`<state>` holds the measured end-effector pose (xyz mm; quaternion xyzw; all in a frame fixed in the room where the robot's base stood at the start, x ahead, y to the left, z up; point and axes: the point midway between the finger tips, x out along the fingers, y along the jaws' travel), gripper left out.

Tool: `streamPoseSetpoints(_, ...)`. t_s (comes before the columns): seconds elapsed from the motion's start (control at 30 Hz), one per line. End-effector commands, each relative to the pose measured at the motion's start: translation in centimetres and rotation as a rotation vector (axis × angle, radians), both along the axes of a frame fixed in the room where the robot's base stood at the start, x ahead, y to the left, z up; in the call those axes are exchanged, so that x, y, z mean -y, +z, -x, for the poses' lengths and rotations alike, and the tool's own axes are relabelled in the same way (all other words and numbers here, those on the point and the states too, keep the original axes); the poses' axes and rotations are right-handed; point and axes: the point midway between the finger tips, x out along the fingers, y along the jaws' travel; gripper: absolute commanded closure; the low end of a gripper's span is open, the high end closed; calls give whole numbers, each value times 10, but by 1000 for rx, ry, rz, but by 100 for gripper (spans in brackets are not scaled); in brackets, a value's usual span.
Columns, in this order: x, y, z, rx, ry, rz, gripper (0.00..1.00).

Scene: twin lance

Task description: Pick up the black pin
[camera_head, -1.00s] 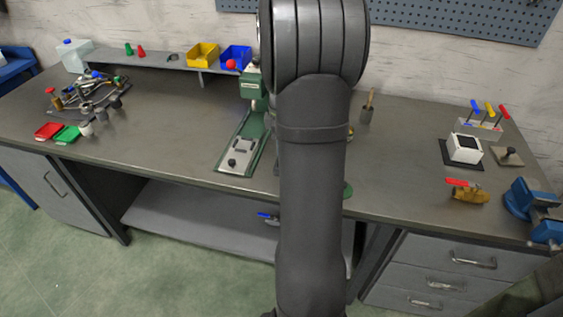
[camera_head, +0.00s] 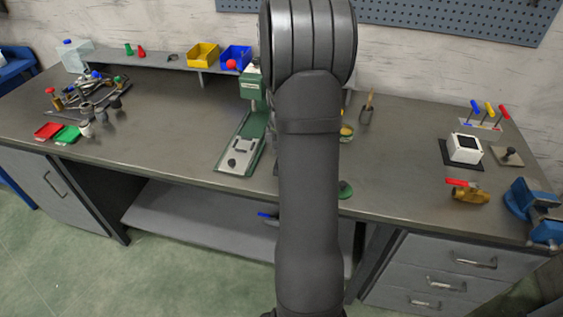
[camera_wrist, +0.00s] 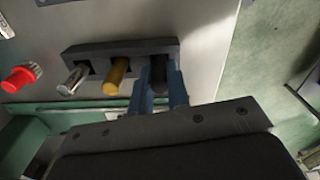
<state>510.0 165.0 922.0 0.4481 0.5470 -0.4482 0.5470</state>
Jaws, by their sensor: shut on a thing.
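In the wrist view, a dark rack (camera_wrist: 98,51) holds a row of pins. A silver pin (camera_wrist: 73,80) is on the left and a brass-yellow pin (camera_wrist: 116,75) is in the middle. The black pin (camera_wrist: 158,70) is at the right slot, between the two blue fingers of my gripper (camera_wrist: 161,85), which is shut on it. The pin's far end is at the rack; I cannot tell whether it is still seated. In the head view my arm hides the gripper, the pins and the rack.
A red knob (camera_wrist: 21,77) lies left of the rack. In the head view, a green press (camera_head: 248,125) stands left of my arm. A white box (camera_head: 464,149), a brass valve (camera_head: 468,192) and a blue vise (camera_head: 530,205) are on the right. The bench front right of my arm is mostly clear.

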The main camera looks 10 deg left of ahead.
Motion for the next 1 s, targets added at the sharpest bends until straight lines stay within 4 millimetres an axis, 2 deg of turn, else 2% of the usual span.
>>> streamPoseSetpoints(0.33, 0, 8, 0, 2, 0, 0, 100)
streamPoseSetpoints(0.47, 0, 23, 0, 3, 0, -1, 100)
streamPoseSetpoints(0.57, 0, 42, -1, 6, 0, -2, 100)
streamPoseSetpoints(1.0, 90, 96, 20, 3, -4, -1, 100)
